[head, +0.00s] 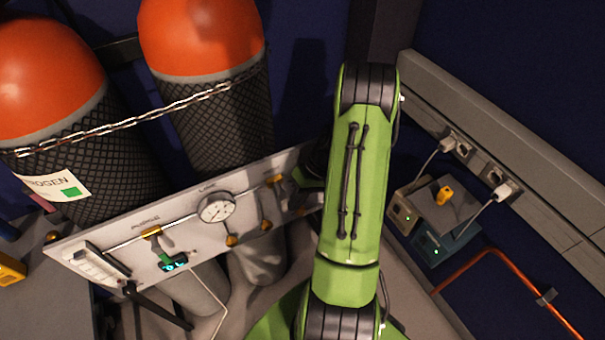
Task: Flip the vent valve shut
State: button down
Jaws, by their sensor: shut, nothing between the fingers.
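A pale valve panel (190,243) runs in front of the gas cylinders. Near its right end, a small brass-coloured valve handle (275,181) sits on the pipe; I cannot read a label there, so I cannot confirm it is the vent valve. Another yellow-brass valve handle (151,232) is further left, under lettering that looks like "PURGE". My gripper (311,180) is a dark shape at the panel's right end, just right of the right-hand handle. My green arm hides most of it. It is shut and empty; I cannot tell whether it touches anything.
A round gauge (216,208) is mid-panel. Two orange-topped cylinders (203,38) stand behind it, held by a chain (190,101). At right are a grey box (441,212) with a yellow item (445,195), wall sockets (462,148) and a copper pipe (490,252).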

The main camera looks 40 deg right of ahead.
jog(key=p+v, duration=0.4)
jog(key=v, duration=1.1)
jog(key=shift+d+r, duration=0.15)
jog(key=shift+r, duration=0.25)
jog(key=w+a+r+n+h, duration=0.2)
jog(key=a+r+h, duration=0.2)
jog(key=a+r, duration=1.1)
jog(key=s+a+r+n+t+h, duration=0.1)
jog(key=s+a+r+t+h, duration=0.1)
jog(key=s+a, duration=0.9)
jog(key=shift+s+t, duration=0.25)
jog(key=shift+t, duration=0.65)
jog(key=shift+a, duration=0.1)
